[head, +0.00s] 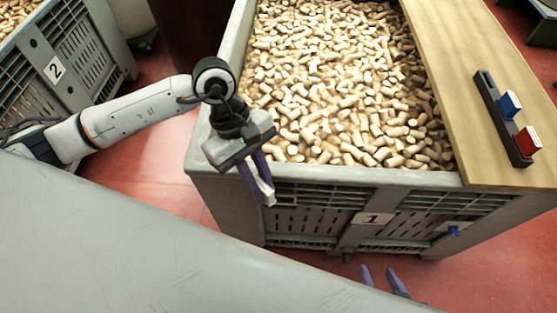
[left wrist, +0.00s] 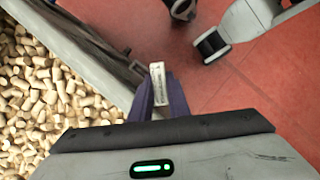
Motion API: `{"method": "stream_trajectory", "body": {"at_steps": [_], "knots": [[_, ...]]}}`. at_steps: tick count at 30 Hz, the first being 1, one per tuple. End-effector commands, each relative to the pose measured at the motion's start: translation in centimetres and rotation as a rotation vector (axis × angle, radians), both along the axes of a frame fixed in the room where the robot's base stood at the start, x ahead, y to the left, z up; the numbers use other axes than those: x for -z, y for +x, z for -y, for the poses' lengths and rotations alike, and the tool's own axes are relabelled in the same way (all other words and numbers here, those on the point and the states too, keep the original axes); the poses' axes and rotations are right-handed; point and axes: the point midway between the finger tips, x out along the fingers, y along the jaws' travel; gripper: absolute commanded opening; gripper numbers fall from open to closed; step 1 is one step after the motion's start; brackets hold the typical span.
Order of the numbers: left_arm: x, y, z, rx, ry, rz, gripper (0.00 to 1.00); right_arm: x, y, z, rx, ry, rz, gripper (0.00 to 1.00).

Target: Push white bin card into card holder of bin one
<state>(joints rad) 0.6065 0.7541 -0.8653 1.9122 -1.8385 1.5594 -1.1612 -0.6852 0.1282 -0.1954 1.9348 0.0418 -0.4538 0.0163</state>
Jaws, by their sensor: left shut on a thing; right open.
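My left gripper (head: 262,180) is shut on the white bin card (head: 269,198), in front of the near left part of bin one (head: 228,205). In the left wrist view the card (left wrist: 157,84) stands between the purple fingers, with small dark print on its face. A small dark frame (left wrist: 138,67) shows on the bin's side just beside the card; it may be the card holder. I cannot tell whether card and frame touch. The holder is not clear in the head view. My right gripper (head: 384,280) is open and empty at the bottom, in front of the bin.
Bin one is full of corks (head: 330,80) and bears a number 1 plate (head: 373,218). A wooden board (head: 450,80) on its right carries a black rack (head: 497,115) with blue and red pieces. Bin two (head: 75,75) stands at left. Red floor lies between the bins.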

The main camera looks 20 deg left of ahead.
Motion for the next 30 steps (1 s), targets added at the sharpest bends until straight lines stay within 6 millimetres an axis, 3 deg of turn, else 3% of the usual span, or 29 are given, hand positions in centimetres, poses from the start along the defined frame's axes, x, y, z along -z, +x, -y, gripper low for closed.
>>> {"method": "stream_trajectory", "body": {"at_steps": [6, 12, 20, 30], "knots": [[-3.3, 0.7, 2.1, -0.432, -0.003, 0.002, 0.00, -1.3, -0.3, 0.4, 0.005, -0.004, -0.010, 0.43], [-4.9, 1.4, 3.0, -0.684, -0.002, 0.000, 0.00, -1.9, -0.4, 0.5, 0.006, -0.004, -0.008, 0.43], [-4.9, 1.5, 3.1, -0.762, 0.002, -0.002, 0.00, -1.7, -0.3, 0.5, 0.006, -0.003, -0.005, 0.43], [-2.5, 1.5, 3.1, -0.760, 0.002, -0.004, 0.00, -0.1, -0.4, 0.6, 0.005, -0.005, -0.010, 0.43]]}}
